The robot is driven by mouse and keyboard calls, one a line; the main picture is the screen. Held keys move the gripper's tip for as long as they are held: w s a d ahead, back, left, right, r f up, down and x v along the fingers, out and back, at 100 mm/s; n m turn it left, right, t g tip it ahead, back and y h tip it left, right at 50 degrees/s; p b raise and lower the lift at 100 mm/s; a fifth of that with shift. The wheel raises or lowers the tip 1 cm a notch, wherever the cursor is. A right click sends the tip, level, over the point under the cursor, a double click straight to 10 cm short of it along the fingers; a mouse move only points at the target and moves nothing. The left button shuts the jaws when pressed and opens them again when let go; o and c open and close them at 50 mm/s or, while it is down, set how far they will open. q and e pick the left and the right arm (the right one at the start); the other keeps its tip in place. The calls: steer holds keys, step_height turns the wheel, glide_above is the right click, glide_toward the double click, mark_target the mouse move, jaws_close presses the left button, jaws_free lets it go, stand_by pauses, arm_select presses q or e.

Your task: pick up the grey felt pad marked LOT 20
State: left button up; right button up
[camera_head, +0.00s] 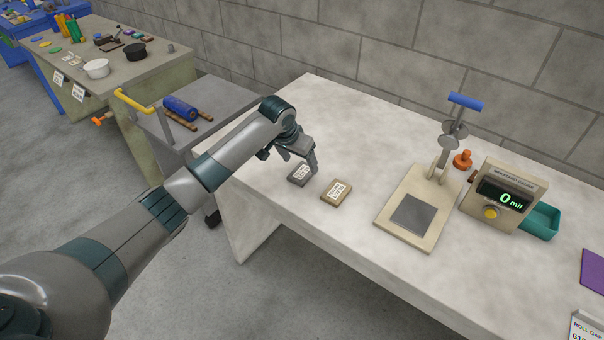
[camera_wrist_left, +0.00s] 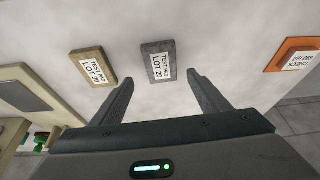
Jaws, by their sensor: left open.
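The grey felt pad (camera_head: 300,175) lies flat on the pale table near its left end. In the left wrist view the grey pad (camera_wrist_left: 158,62) carries a white label reading TEST PAD LOT 20. My left gripper (camera_head: 291,162) is above the table close by the grey pad. Its jaws (camera_wrist_left: 160,82) are open and empty, and the pad shows beyond and between the fingertips. A tan pad (camera_head: 336,191) with a similar label lies a short way to the right of the grey one. My right gripper is not in view.
A press with a beige base (camera_head: 392,232) and a readout showing 0 mil (camera_head: 505,197) stand farther right. An orange labelled piece (camera_wrist_left: 288,58) shows in the wrist view. The table (camera_head: 330,110) behind the pads is clear.

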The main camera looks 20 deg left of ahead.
mark_target(303, 171)
arm_select(q)
steer(key=shift+w+f+p, duration=0.2)
steer(key=shift+f+p, duration=0.35)
steer(key=shift+f, duration=0.05)
steer(key=shift+p+x, duration=0.6)
steer(key=shift+x, duration=1.4)
steer(key=shift+a, duration=0.1)
steer(key=c, duration=1.1)
